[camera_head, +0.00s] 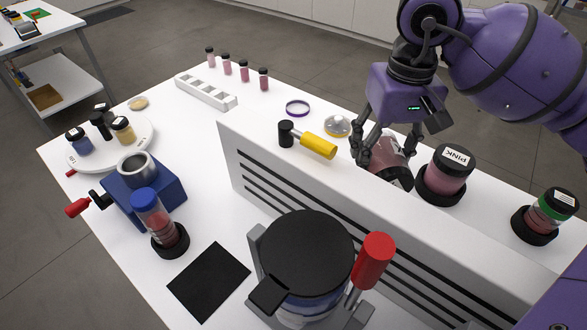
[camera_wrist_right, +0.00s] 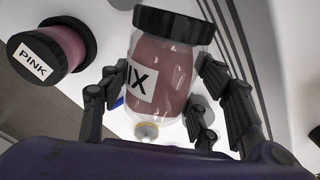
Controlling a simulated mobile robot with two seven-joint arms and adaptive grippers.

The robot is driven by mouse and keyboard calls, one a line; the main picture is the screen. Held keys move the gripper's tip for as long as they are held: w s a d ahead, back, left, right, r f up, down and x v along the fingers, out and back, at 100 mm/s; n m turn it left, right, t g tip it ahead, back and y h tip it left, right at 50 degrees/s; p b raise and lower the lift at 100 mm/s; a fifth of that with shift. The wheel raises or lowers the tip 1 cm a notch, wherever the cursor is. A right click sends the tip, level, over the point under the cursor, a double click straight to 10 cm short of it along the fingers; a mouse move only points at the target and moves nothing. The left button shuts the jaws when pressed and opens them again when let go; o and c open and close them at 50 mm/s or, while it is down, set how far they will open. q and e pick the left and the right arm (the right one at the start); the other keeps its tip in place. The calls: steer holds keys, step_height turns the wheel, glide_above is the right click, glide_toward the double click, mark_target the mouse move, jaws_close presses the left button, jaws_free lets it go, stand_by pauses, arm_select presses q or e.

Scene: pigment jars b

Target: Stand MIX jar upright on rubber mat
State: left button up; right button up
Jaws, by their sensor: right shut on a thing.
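My right gripper (camera_head: 382,160) is shut on the MIX jar (camera_head: 392,155), behind the slotted white panel. The jar is clear with pink contents and a black lid, and it is tilted with the lid toward the lower right. In the right wrist view the jar (camera_wrist_right: 172,68) sits between the fingers of my gripper (camera_wrist_right: 168,100), with part of its MIX label showing. The panel hides whether the jar touches the table. The rubber mat (camera_head: 208,282) is a bare black square at the front left. My left gripper is not in view.
The slotted panel (camera_head: 330,185) stands between jar and mat. The PINK jar (camera_head: 450,168) stands close right of the held jar. A machine with a black lid (camera_head: 307,250) stands right of the mat, a blue-lidded jar (camera_head: 152,212) behind it. A yellow-handled tool (camera_head: 318,146) is near the panel.

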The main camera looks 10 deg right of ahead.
step_height(320, 180, down, 11)
steer(key=shift+r, duration=0.2)
stand_by(0.3)
steer(key=shift+f, duration=0.2)
steer(key=o, duration=1.4)
